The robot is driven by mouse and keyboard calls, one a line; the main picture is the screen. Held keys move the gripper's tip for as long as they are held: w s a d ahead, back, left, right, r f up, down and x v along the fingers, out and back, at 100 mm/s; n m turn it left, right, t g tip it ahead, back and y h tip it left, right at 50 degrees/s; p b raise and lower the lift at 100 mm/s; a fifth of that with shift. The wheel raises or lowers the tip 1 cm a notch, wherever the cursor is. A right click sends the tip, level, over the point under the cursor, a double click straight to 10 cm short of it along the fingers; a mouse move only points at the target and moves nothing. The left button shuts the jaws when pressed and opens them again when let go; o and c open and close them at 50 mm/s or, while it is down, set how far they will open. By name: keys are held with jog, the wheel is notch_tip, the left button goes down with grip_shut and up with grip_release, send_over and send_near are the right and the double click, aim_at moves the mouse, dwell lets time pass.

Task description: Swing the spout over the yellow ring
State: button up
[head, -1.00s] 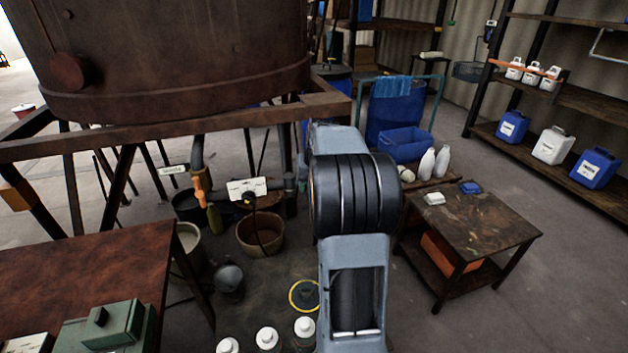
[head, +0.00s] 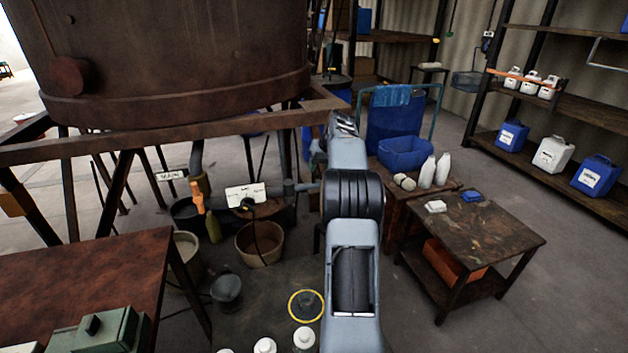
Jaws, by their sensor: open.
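The yellow ring (head: 291,305) lies around a dark round patch on the floor mat, left of my arm. A grey horizontal pipe (head: 303,187) under the vat, which looks like the spout, runs right toward my arm. Its joint is near the white label plate (head: 245,195); whether its open end shows I cannot tell. My arm stretches forward across the middle of the head view and covers what lies behind it.
The large brown vat (head: 170,50) stands on a rusty frame (head: 200,138) at upper left. A tan bucket (head: 260,245) and white-capped bottles (head: 304,338) stand left of my arm. A low table (head: 475,235) stands right; floor beyond it is clear.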

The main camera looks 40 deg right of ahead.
aim_at(316, 173)
jog(key=x, duration=0.7)
jog(key=shift+c, duration=0.2)
grip_shut()
